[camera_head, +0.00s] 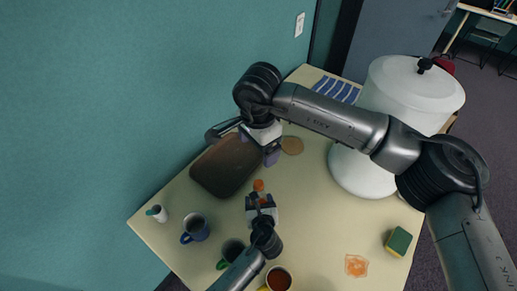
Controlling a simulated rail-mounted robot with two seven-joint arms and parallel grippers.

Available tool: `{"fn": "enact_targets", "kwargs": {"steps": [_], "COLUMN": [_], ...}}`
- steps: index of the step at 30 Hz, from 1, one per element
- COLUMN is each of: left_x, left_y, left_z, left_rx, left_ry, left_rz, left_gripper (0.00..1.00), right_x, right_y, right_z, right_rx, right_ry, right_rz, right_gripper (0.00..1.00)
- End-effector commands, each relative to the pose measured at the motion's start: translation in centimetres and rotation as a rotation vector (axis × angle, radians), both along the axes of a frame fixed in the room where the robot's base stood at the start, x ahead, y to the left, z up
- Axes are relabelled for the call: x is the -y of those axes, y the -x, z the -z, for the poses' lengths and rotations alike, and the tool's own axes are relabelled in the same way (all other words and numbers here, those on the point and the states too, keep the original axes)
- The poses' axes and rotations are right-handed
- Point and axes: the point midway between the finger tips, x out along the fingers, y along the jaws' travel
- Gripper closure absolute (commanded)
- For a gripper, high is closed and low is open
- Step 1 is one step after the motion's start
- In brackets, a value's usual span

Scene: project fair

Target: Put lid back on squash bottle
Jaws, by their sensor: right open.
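A small orange piece (258,185) shows just past the fingertips of my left gripper (261,200), over the middle of the table. I cannot tell whether it is the squash bottle or its lid. More orange-red shows between the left fingers, but the gripper covers most of it, so its grip is unclear. My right gripper (259,149) is open above the right edge of the brown tray, farther back than the orange piece and apart from it. No full bottle shape can be made out.
The dark brown tray (222,168) lies near the wall. A large white urn (365,172) stands right. Blue (195,230), green and yellow (278,280) mugs stand in front. A cork coaster (292,145), orange patch (356,265) and sponge (398,241) surround clear table at centre right.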

Motion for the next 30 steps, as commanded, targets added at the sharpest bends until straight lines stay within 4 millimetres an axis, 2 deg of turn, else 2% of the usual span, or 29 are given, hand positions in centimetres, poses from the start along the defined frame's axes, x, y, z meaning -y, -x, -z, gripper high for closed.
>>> {"fn": "enact_targets", "kwargs": {"steps": [7, 8, 9, 17, 25, 30], "left_x": [0.0, 0.0, 0.0, 0.0, 0.0, 0.3], "left_y": [0.0, 0.0, 0.0, 0.0, 0.2, 1.8], "left_z": [0.1, 0.1, 0.1, 0.0, -0.1, -0.8], "left_rx": [-0.001, -0.001, -0.001, 0.0, 0.0, -0.001], "left_ry": [0.0, 0.0, 0.0, 0.0, 0.0, 0.001], "left_rz": [0.0, 0.0, 0.0, 0.0, 0.0, 0.001], "left_gripper": [0.99, 0.31, 0.27, 0.03, 0.03, 0.03], "right_x": [0.0, 0.0, 0.0, 0.0, 0.0, 0.0], "right_y": [0.0, 0.0, 0.0, 0.0, 0.0, 0.0], "right_z": [0.0, 0.0, 0.0, 0.0, 0.0, -0.4], "right_rx": [0.0, 0.0, 0.0, 0.0, 0.0, 0.0], "right_ry": [0.0, 0.0, 0.0, 0.0, 0.0, 0.0], "right_rz": [0.0, 0.0, 0.0, 0.0, 0.0, 0.0], "right_gripper": [0.13, 0.13, 0.13, 0.13, 0.13, 0.13]}}
